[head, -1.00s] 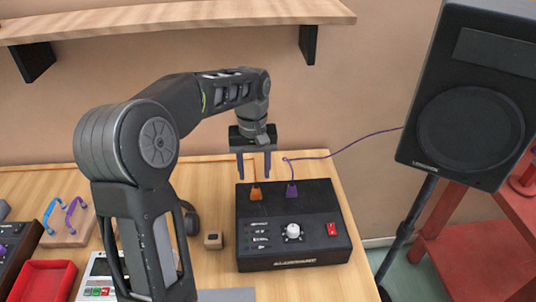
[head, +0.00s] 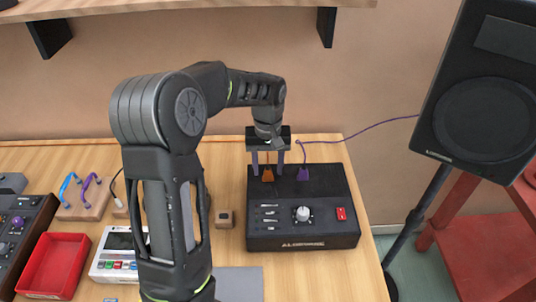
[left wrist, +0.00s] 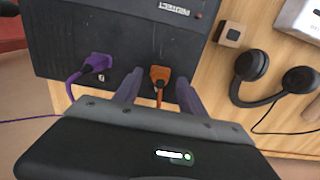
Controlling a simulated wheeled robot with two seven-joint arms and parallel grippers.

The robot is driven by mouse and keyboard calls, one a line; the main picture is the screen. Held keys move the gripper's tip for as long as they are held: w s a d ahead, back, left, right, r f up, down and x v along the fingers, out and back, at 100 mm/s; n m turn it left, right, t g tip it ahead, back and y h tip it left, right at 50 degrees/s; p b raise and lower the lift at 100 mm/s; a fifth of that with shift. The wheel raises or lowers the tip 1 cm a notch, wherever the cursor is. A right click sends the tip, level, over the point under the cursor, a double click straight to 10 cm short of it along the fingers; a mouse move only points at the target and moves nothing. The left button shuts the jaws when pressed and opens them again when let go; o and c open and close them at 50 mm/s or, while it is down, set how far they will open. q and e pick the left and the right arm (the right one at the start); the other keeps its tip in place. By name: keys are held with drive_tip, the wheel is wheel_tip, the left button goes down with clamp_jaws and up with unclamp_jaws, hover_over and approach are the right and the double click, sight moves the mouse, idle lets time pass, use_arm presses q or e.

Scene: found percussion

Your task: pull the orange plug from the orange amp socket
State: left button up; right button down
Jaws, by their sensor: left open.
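The orange plug (head: 268,174) sits at the back edge of the black amp (head: 302,231), and it also shows in the left wrist view (left wrist: 160,76) with its orange cable running down toward my gripper. The orange socket itself is hidden under the plug. My left gripper (head: 268,170) is open above the back of the amp. Its two fingers (left wrist: 157,90) stand on either side of the orange plug and its cable, with gaps to both sides. The purple plug (head: 303,173) sits beside it, to the right in the head view. My right gripper is not in view.
A purple cable (head: 365,131) runs to the speaker (head: 484,100) on the right. A small wooden block (head: 225,219) stands left of the amp. A red tray (head: 52,265) lies farther left. Headphones (left wrist: 270,75) lie beside the amp in the wrist view. A shelf (head: 180,10) hangs above.

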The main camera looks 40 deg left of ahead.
sight(268, 169)
use_arm(q)
drive_tip(key=shift+f, duration=0.85)
drive_tip(key=shift+c, duration=0.3)
clamp_jaws()
drive_tip(key=shift+r, duration=0.15)
drive_tip(key=shift+r+p, duration=0.85)
drive_tip(key=shift+r, duration=0.15)
drive_tip(key=shift+r, duration=0.1)
drive_tip(key=shift+r+p, duration=1.1)
drive_tip(key=shift+r, duration=0.25)
